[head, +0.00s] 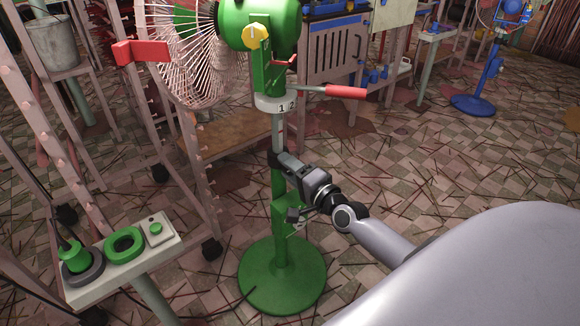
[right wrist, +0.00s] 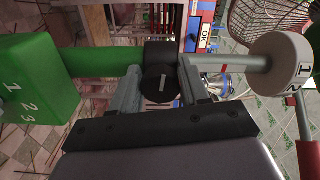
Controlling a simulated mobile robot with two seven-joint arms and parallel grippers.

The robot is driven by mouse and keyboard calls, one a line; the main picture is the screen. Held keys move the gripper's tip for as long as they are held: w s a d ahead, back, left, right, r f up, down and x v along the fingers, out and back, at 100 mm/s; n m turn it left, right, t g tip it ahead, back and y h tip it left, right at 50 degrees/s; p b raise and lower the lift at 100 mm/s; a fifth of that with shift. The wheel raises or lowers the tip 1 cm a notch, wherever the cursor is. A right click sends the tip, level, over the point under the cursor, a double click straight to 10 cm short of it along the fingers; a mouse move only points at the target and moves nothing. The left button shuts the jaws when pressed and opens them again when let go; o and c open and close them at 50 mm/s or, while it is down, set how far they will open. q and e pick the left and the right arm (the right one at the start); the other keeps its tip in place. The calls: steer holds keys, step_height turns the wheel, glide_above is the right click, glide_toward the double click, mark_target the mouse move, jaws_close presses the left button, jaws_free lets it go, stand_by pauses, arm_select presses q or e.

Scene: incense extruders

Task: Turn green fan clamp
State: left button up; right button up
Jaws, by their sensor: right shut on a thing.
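The green fan (head: 262,30) stands on a round green base (head: 282,278) in the head view. Its black clamp (head: 273,160) sits on the pole where the grey upper tube meets the green lower tube. My right gripper (head: 281,159) reaches it from the right and is shut on the clamp. In the right wrist view the black clamp (right wrist: 159,58) has a round knob with a white line, lying between the two fingers of my right gripper (right wrist: 160,76). The fingers hide part of the clamp in the head view. My left gripper is not in view.
A white numbered collar (head: 276,102) and a red-handled lever (head: 345,92) are above my gripper. A small table (head: 150,258) with green controls stands at left. A pink rack (head: 190,170) is behind the fan. A blue fan stand (head: 474,104) is far right. Floor right of the pole is open.

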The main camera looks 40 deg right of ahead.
steer(key=shift+n, duration=0.9)
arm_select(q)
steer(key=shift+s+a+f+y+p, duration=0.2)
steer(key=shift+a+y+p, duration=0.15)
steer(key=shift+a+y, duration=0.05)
arm_select(e)
steer(key=shift+f+n, duration=0.1)
steer(key=shift+n, duration=0.2)
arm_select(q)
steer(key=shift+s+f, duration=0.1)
arm_select(e)
steer(key=shift+n, duration=0.3)
steer(key=o, duration=1)
steer(key=shift+c, duration=0.2)
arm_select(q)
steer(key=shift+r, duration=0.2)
